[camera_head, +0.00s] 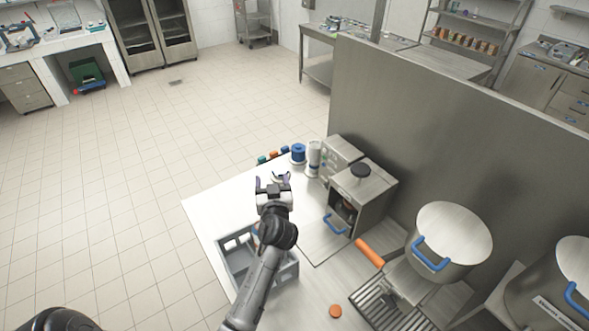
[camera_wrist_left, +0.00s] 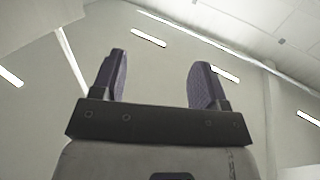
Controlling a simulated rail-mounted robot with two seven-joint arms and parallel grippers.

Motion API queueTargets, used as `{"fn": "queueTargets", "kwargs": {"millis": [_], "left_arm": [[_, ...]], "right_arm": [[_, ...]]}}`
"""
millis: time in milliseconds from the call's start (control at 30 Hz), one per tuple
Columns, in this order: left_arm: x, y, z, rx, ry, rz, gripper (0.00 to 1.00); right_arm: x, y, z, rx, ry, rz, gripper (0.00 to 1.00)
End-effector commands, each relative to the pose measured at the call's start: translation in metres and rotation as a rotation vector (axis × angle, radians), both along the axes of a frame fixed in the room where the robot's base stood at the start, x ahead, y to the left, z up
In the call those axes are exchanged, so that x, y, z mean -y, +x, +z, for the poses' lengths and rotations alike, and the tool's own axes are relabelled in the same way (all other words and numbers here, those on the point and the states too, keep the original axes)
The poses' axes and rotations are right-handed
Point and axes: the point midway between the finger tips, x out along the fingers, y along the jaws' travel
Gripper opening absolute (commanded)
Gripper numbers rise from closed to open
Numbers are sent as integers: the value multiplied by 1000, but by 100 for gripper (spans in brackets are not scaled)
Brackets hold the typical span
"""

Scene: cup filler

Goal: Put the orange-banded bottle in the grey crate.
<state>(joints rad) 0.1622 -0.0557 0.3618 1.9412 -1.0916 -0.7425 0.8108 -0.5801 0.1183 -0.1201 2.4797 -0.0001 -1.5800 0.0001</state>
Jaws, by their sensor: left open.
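The grey crate (camera_head: 223,262) stands on the white counter, partly hidden behind my left arm. My left gripper (camera_head: 273,181) is above the counter beyond the crate, pointing away and upward. Its two fingers are apart, and the left wrist view (camera_wrist_left: 159,75) shows nothing between them. A small orange-topped item (camera_head: 273,154) stands in a row at the counter's far edge; I cannot tell whether it is the orange-banded bottle. A small reddish-brown patch shows at the crate by my arm, too hidden to name. My right gripper is not in view.
A blue-topped container (camera_head: 298,152) and a white cylinder stand at the back. A metal machine (camera_head: 365,195) is to the right, near a large pot (camera_head: 452,240) with a blue handle. An orange disc (camera_head: 335,311) lies in front. The counter's left part is clear.

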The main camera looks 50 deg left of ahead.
Motion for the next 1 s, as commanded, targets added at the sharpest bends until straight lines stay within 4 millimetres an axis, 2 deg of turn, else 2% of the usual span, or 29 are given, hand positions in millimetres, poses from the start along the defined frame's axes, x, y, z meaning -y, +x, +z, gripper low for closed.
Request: {"fn": "queueTargets", "kwargs": {"millis": [33, 100, 433, 700, 1000], "left_arm": [[6, 2, 11, 1, 1, -23, 67], [15, 6, 20, -1, 1, -55, 67], [51, 17, 54, -2, -1, -189, 67], [67, 21, 66, -4, -4, -246, 67], [71, 22, 68, -5, -4, -260, 67]], "right_arm": [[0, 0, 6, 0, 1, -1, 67], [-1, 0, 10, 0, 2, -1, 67], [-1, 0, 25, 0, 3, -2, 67], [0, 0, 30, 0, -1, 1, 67], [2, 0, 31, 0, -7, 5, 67]]}}
